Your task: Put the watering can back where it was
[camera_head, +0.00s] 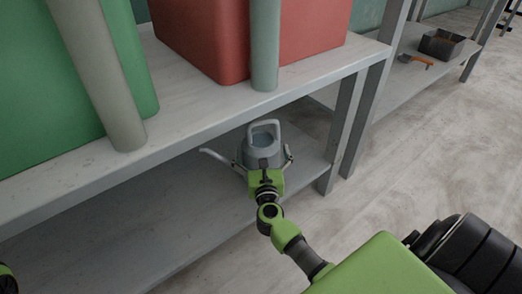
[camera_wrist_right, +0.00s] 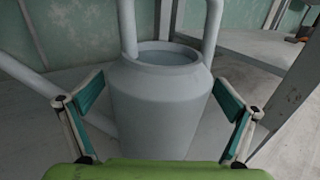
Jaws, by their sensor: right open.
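The watering can (camera_head: 261,150) is grey, with a looped handle on top and a thin spout pointing left. It stands upright on the lower shelf (camera_head: 150,235), near the right end. My right gripper (camera_head: 267,163) is open at the can's near side, with one finger on each side of the body. In the right wrist view the can (camera_wrist_right: 160,110) fills the middle between the spread fingers (camera_wrist_right: 160,80), and gaps show beside it. The can's base is hidden by my gripper. Only a small part of my left arm shows at the lower left corner.
The upper shelf board (camera_head: 200,120) overhangs the can and carries a green bin (camera_head: 60,90) and a red bin (camera_head: 215,45). A shelf leg (camera_head: 342,125) stands right of the can. A dark tray (camera_head: 442,44) sits on another shelf at right. The lower shelf's left part is clear.

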